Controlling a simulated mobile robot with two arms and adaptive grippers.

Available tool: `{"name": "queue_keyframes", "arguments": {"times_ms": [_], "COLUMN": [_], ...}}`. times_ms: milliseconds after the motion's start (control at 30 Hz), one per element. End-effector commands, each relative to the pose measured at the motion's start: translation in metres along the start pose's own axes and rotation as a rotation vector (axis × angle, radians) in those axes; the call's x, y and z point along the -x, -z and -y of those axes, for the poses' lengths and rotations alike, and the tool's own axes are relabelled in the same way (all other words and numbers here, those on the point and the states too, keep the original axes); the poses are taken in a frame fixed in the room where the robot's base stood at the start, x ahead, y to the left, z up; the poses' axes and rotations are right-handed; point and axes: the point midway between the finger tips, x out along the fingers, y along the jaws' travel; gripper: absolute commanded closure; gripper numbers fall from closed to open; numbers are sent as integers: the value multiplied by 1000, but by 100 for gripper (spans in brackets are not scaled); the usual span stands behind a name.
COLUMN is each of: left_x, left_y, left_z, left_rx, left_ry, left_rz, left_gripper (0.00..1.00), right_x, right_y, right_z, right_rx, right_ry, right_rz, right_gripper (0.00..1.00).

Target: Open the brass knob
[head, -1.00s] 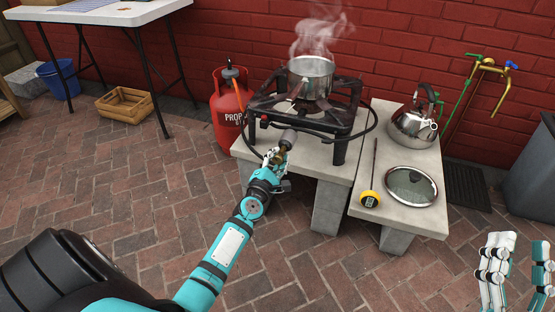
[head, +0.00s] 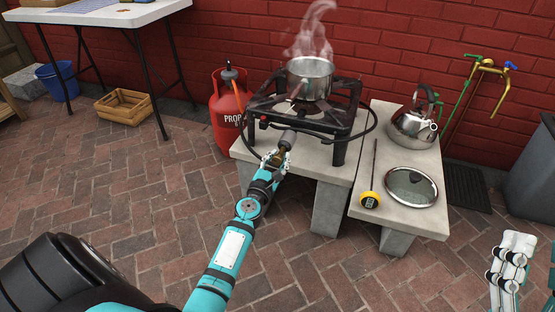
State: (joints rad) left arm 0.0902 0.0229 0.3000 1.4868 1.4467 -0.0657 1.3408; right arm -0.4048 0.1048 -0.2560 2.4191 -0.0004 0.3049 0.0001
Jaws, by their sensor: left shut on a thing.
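The brass knob (head: 282,153) sits at the front of the black gas burner (head: 312,122), at the near end of a dark grey cylindrical part. My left gripper (head: 277,159) is shut on the knob, and its fingers hide much of it. How far the knob is turned cannot be told. A steaming steel pot (head: 310,82) stands on the burner. My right gripper (head: 533,262) is at the lower right edge, partly cut off, with its fingers apart and empty.
A red propane cylinder (head: 228,110) stands left of the burner, with a hose. Brick paving (head: 120,195) in front is clear.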

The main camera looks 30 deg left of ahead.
Motion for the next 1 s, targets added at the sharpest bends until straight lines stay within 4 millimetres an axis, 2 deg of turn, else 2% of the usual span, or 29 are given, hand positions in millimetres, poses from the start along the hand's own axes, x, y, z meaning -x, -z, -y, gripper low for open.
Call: {"name": "queue_keyframes", "arguments": {"times_ms": [33, 400, 433, 633, 1000], "left_x": [3, 3, 3, 2, 6], "left_y": [6, 6, 6, 4, 2], "left_z": [3, 3, 3, 2, 1], "left_rx": [5, 7, 7, 7, 8], "left_ry": [6, 6, 6, 3, 0], "left_rz": [-11, -11, -11, -7, -2], "left_gripper": [100, 100, 72, 46, 45], "right_x": [0, 0, 0, 0, 0], "right_y": [0, 0, 0, 0, 1], "right_z": [0, 0, 0, 0, 1], "right_rx": [0, 0, 0, -1, -3], "right_ry": [0, 0, 0, 0, 1], "right_rz": [-1, -2, -2, -3, -3], "right_gripper": [63, 63, 63, 63, 63]}}
